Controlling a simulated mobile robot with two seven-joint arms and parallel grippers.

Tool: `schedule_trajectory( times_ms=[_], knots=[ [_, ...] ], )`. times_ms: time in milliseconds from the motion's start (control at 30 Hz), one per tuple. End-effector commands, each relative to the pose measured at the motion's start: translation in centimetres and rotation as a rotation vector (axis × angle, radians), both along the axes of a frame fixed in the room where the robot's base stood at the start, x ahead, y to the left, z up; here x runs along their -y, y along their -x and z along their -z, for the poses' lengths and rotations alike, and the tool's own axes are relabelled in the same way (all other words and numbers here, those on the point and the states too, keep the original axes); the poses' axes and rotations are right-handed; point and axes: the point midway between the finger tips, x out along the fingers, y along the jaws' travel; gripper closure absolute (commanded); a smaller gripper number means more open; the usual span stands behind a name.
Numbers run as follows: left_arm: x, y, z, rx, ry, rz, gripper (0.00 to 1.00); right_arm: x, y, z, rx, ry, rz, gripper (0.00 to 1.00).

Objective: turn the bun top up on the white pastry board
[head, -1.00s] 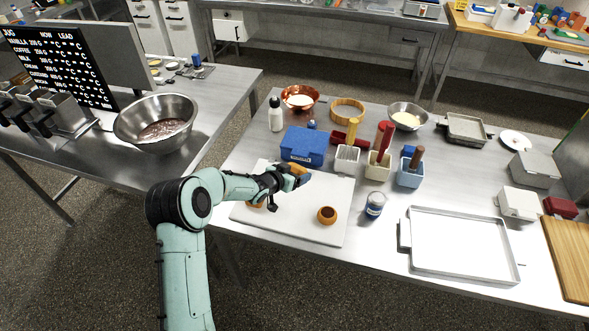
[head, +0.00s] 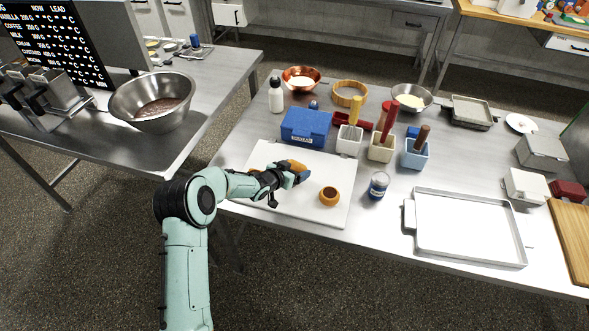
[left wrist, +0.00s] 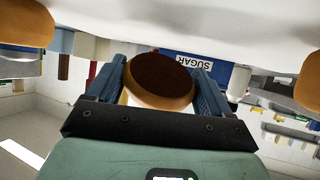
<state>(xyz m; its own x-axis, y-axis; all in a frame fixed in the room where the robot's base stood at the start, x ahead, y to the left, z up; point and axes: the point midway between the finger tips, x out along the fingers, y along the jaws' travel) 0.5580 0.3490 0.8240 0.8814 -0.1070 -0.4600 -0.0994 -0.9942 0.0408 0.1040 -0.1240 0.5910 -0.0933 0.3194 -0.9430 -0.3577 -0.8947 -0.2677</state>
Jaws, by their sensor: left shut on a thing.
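My left gripper (head: 297,174) is shut on an orange-brown bun (head: 293,165), above the back part of the white pastry board (head: 300,218). In the left wrist view the bun (left wrist: 160,82) sits between the two blue fingers, its dark brown round face towards the camera and a paler band below. The board (left wrist: 190,18) spans the top of that upside-down view. I cannot tell whether the bun touches the board. Another bun (head: 329,195) with a dark round face lies on the board's right part. My arm covers part of the board. My right gripper is out of view.
A blue box (head: 305,128) stands behind the board, with white, cream and blue tubs (head: 382,147) to its right. A can (head: 378,186) stands right of the board, then a metal tray (head: 470,228).

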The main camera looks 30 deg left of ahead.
Motion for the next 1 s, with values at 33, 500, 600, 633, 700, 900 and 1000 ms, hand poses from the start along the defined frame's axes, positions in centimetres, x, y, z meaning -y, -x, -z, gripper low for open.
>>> schedule_trajectory(
  times_ms=[33,500,600,633,700,900,1000],
  knots=[
    [0.0,0.0,-0.1,0.001,0.0,0.0,0.82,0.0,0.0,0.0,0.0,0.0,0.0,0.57],
    [0.0,0.0,0.1,0.0,0.0,0.0,0.82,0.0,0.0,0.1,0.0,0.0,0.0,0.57],
    [0.0,0.0,0.3,0.0,0.0,0.0,0.82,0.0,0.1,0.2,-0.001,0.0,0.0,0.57],
    [0.0,0.0,0.4,0.0,0.0,0.0,0.82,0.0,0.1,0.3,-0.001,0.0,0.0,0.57],
    [0.0,0.0,0.5,0.0,0.0,0.0,0.82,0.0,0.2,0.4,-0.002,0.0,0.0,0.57],
    [0.0,0.0,0.9,0.0,0.0,0.0,0.82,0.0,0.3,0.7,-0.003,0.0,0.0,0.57],
    [0.0,0.0,1.1,0.0,0.0,0.0,0.82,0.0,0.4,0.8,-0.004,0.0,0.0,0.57]
  ],
)
